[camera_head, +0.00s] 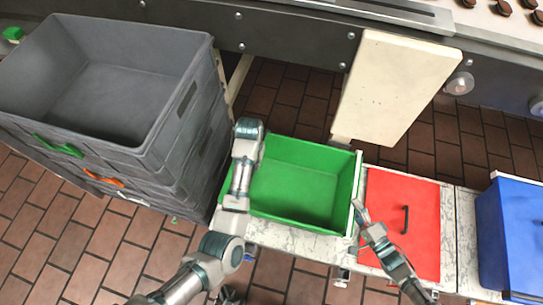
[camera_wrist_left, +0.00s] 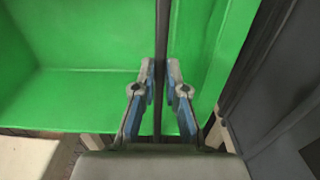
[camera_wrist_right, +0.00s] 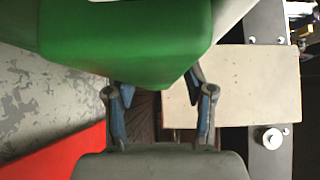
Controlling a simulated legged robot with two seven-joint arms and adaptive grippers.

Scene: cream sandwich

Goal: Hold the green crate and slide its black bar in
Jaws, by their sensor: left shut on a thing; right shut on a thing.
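The green crate (camera_head: 296,195) stands open and empty on a pale, speckled surface, mostly upright. A thin black bar (camera_wrist_left: 162,25) runs along its side in the left wrist view, with green on both sides of it. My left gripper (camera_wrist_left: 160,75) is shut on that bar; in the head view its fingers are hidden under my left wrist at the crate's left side. My right gripper (camera_head: 361,208) is at the crate's right edge, shut on the crate. In the right wrist view the green crate (camera_wrist_right: 130,45) covers the fingertips.
Grey stacked crates (camera_head: 130,85) stand close on the left. A red lid with a black handle (camera_head: 407,215) lies to the right, then a blue box (camera_head: 515,235). A cream board (camera_head: 395,85) juts out behind the crate. Brick floor shows in front.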

